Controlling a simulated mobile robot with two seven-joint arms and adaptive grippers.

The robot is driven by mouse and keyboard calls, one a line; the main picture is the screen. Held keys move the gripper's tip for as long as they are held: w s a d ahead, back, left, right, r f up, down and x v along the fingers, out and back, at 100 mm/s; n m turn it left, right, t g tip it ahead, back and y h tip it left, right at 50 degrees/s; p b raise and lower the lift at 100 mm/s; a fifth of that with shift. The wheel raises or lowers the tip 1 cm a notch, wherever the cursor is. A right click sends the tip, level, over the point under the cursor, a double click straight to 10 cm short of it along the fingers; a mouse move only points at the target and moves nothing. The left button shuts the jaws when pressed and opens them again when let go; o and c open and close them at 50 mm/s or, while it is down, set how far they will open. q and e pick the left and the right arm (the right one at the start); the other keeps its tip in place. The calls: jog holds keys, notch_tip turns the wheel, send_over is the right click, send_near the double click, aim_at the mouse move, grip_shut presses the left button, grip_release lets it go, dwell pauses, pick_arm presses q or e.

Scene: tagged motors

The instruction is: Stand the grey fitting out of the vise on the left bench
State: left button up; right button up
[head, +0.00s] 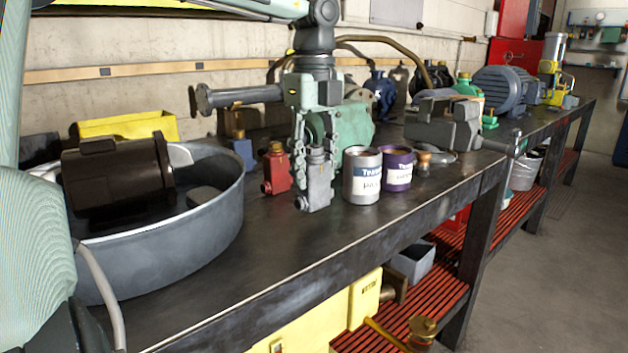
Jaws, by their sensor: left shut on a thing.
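The grey fitting (318,185) is upright near the front edge of the dark bench (270,257). Its base is at the bench top; I cannot tell whether it touches or hangs just above. My left gripper (318,148) points straight down from above and is shut on the top of the grey fitting. The grey vise (447,130) stands farther right along the bench, with no fitting seen in its jaws. My right gripper is not in view.
A red fitting (276,170) stands just left of the grey one. Two paint tins, grey (362,178) and purple (398,170), stand close on its right. A large round metal tub (215,217) holding a dark motor (117,176) fills the left. Bench in front is bare.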

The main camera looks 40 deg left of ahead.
pick_arm(q)
notch_tip(320, 180, down, 2)
jog(key=shift+f, duration=0.35)
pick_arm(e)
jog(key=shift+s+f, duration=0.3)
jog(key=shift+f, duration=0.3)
pick_arm(q)
jog(key=o, duration=1)
jog(key=shift+f, duration=0.1)
jog(key=o, duration=0.4)
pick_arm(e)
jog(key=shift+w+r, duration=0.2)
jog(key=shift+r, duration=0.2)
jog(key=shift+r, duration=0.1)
pick_arm(q)
jog(key=shift+r, duration=0.45)
notch_tip(320, 180, up, 11)
jog(key=shift+f, duration=0.15)
jog(key=shift+r, duration=0.3)
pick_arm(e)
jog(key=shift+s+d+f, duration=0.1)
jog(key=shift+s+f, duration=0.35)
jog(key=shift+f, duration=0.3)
